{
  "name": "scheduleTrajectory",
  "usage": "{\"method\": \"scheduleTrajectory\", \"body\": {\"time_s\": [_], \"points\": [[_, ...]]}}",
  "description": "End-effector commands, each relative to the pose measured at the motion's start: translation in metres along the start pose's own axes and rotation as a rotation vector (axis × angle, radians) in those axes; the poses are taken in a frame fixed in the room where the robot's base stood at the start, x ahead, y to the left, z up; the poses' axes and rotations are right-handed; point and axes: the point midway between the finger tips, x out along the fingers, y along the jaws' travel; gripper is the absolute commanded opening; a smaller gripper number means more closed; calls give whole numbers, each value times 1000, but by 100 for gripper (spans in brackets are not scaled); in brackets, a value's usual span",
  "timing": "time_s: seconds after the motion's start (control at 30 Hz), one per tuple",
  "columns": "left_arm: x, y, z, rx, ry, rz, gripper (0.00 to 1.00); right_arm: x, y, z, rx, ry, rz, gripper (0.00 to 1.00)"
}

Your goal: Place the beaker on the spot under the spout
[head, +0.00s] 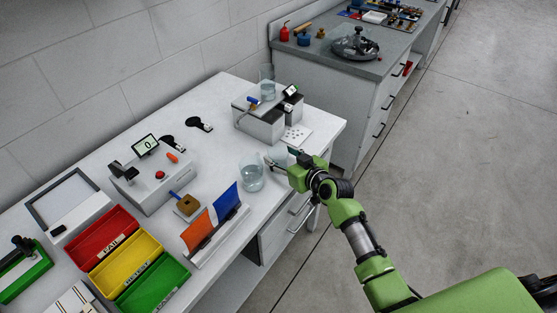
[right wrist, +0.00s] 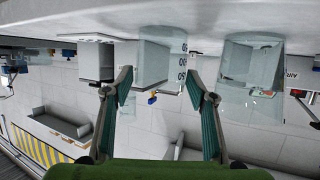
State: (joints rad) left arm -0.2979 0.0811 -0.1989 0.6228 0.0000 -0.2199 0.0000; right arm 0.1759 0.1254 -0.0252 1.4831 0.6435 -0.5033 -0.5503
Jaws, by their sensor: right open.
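A clear beaker with printed marks (right wrist: 160,62) shows between my right fingertips in the right wrist view, which is upside down. In the head view it seems to be the pale glass (head: 280,153) beside my right gripper, partly hidden by it. My right gripper (head: 275,164) is open, with its fingers (right wrist: 160,85) on either side of the beaker's outline; I cannot tell whether they touch it. A grey dispenser (head: 258,122) stands behind, with a glass vessel (head: 267,85) and blue handle on top. The spot under its spout is not clearly visible. My left gripper is out of view.
Another glass vessel with liquid (head: 251,179) stands close to my right gripper, and shows in the right wrist view (right wrist: 250,78). A perforated white plate (head: 297,135) lies beside the dispenser. Blue and orange panels (head: 212,222), coloured bins (head: 130,258) and a scale (head: 153,180) are left.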

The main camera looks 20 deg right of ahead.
Motion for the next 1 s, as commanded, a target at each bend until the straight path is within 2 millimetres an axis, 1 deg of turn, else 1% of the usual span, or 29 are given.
{"method": "scheduleTrajectory", "body": {"time_s": [0.03, 0.1, 0.2, 0.47, 0.5, 0.57, 0.6, 0.67, 0.7, 1.0], "points": [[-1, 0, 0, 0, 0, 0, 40, 7, 0, -1, 3, 1, 0, 52], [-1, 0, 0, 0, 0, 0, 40, 14, 0, -1, 1, 0, 0, 52], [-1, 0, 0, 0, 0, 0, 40, 19, 0, 0, 2, 0, 0, 52], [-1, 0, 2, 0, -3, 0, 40, 20, 0, 0, 1, 0, 0, 52], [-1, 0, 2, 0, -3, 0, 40, 20, 0, 0, 1, 0, 0, 42], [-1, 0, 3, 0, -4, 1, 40, 20, 0, 0, 1, 0, 0, 26], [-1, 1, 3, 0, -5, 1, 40, 20, 0, 0, 1, 0, 0, 24], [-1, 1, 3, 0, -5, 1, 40, 20, 0, 0, 1, 0, 0, 24], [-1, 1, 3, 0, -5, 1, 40, 20, 0, 0, 1, 0, 0, 21], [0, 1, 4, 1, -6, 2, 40, 19, 0, -3, -1, 1, 0, 21]]}}
